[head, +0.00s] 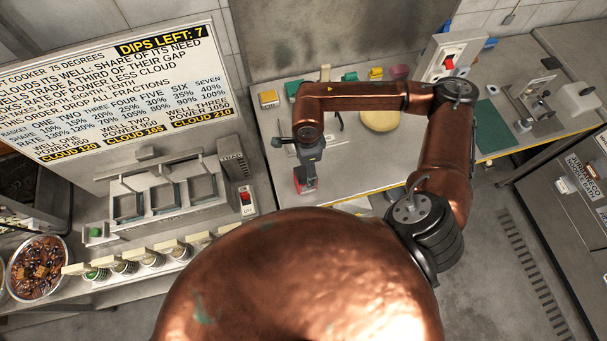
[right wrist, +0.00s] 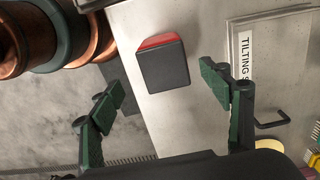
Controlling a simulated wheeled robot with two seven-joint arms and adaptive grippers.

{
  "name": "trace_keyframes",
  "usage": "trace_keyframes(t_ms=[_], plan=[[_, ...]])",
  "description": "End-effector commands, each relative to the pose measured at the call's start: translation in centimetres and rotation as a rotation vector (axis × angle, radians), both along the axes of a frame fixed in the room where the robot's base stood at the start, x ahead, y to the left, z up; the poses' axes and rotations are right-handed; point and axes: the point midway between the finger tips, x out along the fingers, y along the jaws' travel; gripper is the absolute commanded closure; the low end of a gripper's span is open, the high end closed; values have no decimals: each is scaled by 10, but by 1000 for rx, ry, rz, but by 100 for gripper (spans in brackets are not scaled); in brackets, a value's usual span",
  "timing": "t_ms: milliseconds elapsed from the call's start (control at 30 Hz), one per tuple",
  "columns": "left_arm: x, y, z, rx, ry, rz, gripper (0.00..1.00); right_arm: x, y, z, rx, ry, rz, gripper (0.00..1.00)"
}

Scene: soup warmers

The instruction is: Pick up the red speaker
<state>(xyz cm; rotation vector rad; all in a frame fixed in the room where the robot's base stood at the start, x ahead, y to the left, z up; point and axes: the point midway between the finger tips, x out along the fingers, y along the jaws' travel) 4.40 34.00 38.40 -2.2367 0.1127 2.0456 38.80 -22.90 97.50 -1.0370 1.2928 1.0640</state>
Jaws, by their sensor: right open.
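The red speaker (right wrist: 165,66) is a small box with a dark grey face and a red side. In the right wrist view it lies on the light worktop, ahead of my right gripper (right wrist: 161,90) and roughly between the lines of its two fingers. The fingers, with green pads, are spread wide and empty. In the head view my right gripper (head: 310,160) points down over the worktop near its front edge, and the red of the speaker (head: 300,184) shows at the fingers, partly hidden by them. I cannot tell the exact gap. My left gripper is not in view.
A yellow round item (head: 381,119) lies right of the gripper. Several small coloured things line the worktop's back, with a red-switch box (head: 449,55) at back right. A basket cooker (head: 165,190) and a sign (head: 110,85) stand left. The worktop's front edge is close to the speaker.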

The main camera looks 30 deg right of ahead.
Motion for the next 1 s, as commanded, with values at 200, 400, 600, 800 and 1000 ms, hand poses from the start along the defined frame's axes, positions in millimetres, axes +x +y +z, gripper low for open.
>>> trace_keyframes(t_ms=[200, 400, 600, 800, 1000], plan=[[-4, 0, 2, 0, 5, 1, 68, 2, -6, -21, -23, 0, 4, 29], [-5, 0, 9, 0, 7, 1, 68, 3, -4, -43, -20, 1, 2, 29], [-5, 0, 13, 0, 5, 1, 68, 4, -4, -70, -18, 0, 1, 29], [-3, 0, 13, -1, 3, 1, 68, 4, -4, -77, -19, -3, 0, 29], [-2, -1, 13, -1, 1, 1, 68, 4, -4, -77, -19, -2, 0, 35]])
